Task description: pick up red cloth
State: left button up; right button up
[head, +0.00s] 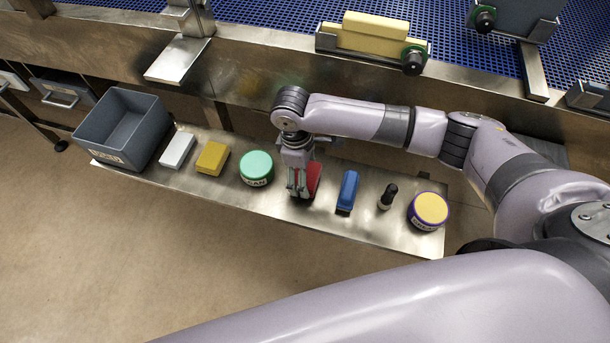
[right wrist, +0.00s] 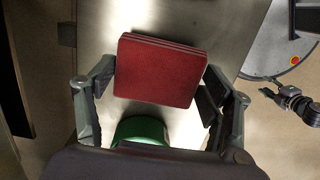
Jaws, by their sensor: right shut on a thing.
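The red cloth (head: 314,176) is a folded dark-red block over the metal shelf (head: 270,202) in the head view. My right gripper (head: 302,188) comes down on it from above, its fingers shut on it. In the right wrist view the red cloth (right wrist: 160,72) fills the gap between the two fingers of the right gripper (right wrist: 157,84), one on each side. I cannot tell whether the cloth is touching the shelf.
A grey bin (head: 146,115), white block (head: 177,150), yellow block (head: 212,157) and green round tin (head: 257,167) stand left of the cloth. A blue brush (head: 348,189), small dark bottle (head: 388,197) and yellow-topped tin (head: 430,208) stand right. Bare floor (head: 150,260) lies in front.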

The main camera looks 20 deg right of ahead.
pick_arm(q)
jog(key=shift+r+p, duration=0.65)
jog(key=shift+r, duration=0.1)
pick_arm(e)
notch_tip(320, 180, up, 18)
